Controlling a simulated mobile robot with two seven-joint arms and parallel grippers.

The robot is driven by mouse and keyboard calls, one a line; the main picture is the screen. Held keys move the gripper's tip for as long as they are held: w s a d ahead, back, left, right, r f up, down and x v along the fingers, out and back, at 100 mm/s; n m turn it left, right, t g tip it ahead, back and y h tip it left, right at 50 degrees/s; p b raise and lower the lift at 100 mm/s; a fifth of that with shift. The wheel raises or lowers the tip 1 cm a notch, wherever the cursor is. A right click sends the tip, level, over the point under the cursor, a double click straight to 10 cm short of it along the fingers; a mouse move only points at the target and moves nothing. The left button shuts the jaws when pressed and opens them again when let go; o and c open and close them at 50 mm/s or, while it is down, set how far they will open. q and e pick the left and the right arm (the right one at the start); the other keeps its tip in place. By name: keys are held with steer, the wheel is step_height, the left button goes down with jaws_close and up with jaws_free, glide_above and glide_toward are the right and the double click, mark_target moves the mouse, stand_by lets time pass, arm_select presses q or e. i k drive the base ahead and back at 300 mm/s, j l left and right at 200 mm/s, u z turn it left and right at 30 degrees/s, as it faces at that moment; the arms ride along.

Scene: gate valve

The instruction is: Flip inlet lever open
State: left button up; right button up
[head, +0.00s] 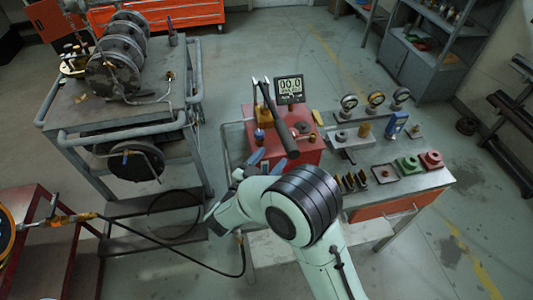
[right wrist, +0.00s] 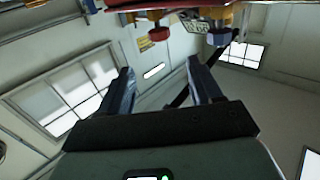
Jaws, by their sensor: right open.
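A red test unit (head: 302,150) stands on the workbench, with a digital display (head: 289,89) and a long black handle (head: 280,122) above it. A small blue part (head: 259,135) is on its left side. In the right wrist view, a red knob (right wrist: 158,34) and a blue knob (right wrist: 219,38) show at the top edge. I cannot tell which part is the inlet lever. My right gripper (head: 267,163) is open and empty at the unit's near left side. Its fingers also show in the right wrist view (right wrist: 162,88), apart from both knobs. My left gripper is out of view.
Gauges (head: 375,99), a green block (head: 410,164) and a red block (head: 431,159) are on the bench to the right. A grey cart (head: 180,102) with a flanged assembly stands left. A black hose (head: 170,245) loops across the lower left.

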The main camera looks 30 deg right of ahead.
mark_target(51, 214)
steer(key=k+j, duration=0.1)
steer(key=j, duration=0.25)
steer(key=k+j, duration=0.15)
steer(key=j, duration=0.2)
steer(key=k+j, duration=0.1)
steer(key=j, duration=0.2)
steer(key=k+j, duration=0.1)
steer(key=j, duration=0.25)
